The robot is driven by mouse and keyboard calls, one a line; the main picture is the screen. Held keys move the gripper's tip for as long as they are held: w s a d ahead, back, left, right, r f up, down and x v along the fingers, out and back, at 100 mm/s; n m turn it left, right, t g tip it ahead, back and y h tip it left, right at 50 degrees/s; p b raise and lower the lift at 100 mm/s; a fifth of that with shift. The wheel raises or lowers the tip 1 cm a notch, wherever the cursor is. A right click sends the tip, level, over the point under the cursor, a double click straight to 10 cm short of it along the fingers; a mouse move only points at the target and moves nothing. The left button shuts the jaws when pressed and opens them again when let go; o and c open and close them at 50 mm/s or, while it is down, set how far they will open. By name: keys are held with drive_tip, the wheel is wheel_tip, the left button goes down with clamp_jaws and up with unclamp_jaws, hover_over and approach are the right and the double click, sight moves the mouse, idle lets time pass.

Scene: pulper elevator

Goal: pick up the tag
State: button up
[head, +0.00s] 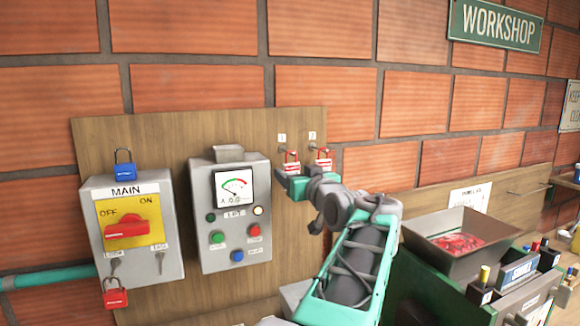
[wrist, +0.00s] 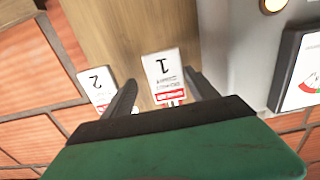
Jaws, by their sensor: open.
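Two small red-and-white tags hang from hooks on the wooden board. In the head view the tag under number 1 (head: 291,160) is at the left, and the tag under number 2 (head: 324,157) is at the right. In the wrist view tag 1 (wrist: 163,72) shows between the fingers, its lower part near them; tag 2 (wrist: 97,86) lies outside the left finger. My gripper (head: 296,180) is just below and in front of the tags, and its open fingers also show in the wrist view (wrist: 163,88). I cannot tell whether a finger touches a tag.
Left of the tags stands a grey meter box (head: 230,250) with buttons. Further left is the MAIN switch box (head: 90,200), with a blue padlock (head: 124,170) above and a red padlock (head: 115,298) below. A metal hopper (head: 462,262) is at the right.

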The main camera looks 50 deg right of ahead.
drive_tip(key=shift+w+d, duration=0.2)
drive_tip(key=shift+w, duration=0.1)
drive_tip(key=shift+s+d+f, duration=0.1)
drive_tip(key=shift+s+d, duration=0.05)
drive_tip(key=shift+d, duration=0.05)
drive_tip(key=shift+s+a, duration=0.1)
drive_tip(key=shift+w+a, duration=0.45)
drive_tip(key=shift+a, duration=0.15)
drive_tip(key=c, duration=0.3)
drive_tip(key=shift+w+a, duration=0.15)
drive_tip(key=c, duration=0.4)
drive_tip(key=shift+s+d, duration=0.25)
drive_tip(key=shift+d, duration=0.05)
drive_tip(key=c, duration=0.7)
